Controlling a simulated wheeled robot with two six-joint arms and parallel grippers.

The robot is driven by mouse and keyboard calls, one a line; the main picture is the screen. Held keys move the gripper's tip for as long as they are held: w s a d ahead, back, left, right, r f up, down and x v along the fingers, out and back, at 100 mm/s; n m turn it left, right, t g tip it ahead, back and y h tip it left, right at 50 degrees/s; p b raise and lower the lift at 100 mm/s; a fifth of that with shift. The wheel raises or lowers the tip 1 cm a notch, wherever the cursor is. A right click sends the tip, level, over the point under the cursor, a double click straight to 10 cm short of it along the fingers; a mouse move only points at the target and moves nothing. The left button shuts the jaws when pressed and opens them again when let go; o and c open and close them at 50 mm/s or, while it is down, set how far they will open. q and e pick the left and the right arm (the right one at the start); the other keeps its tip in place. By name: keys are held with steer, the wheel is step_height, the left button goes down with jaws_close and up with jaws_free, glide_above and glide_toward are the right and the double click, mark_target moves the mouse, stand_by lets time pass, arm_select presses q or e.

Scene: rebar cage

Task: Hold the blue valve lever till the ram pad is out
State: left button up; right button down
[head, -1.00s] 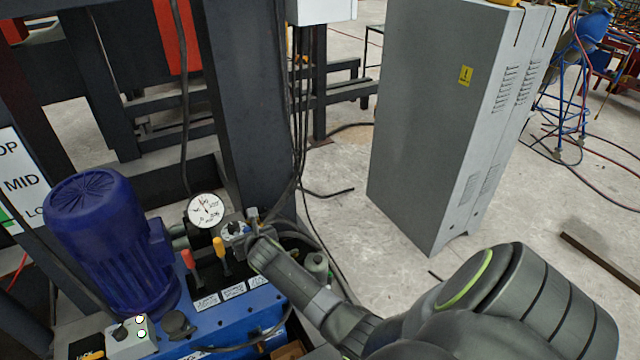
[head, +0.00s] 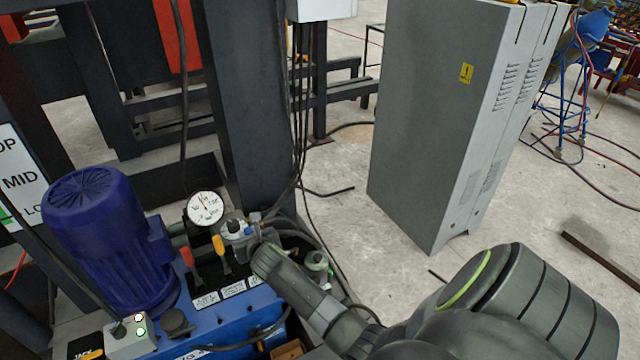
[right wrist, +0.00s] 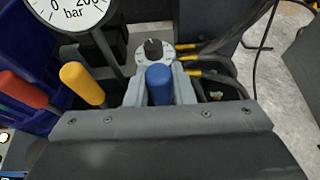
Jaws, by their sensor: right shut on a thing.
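The blue valve lever (right wrist: 158,85) stands upright in the middle of the right wrist view. My right gripper (right wrist: 159,92) is shut on it, with a grey finger on each side. In the head view my right gripper (head: 240,236) is at the right end of the lever row and mostly hides the blue lever. A yellow lever (right wrist: 82,84) and a red lever (right wrist: 22,89) stand to its left, apart from the gripper. I cannot pick out the ram pad in either view. My left gripper is not in view.
A round pressure gauge (head: 205,207) stands behind the levers. A blue motor (head: 105,240) is left of them, with a small grey lamp box (head: 130,338) in front. Hoses run behind the gripper.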

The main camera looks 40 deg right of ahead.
steer(key=shift+s+a+f+t+b, duration=0.1)
steer(key=shift+s+f+t+b, duration=0.1)
steer(key=shift+s+t+b, duration=0.25)
steer(key=shift+r, duration=0.2)
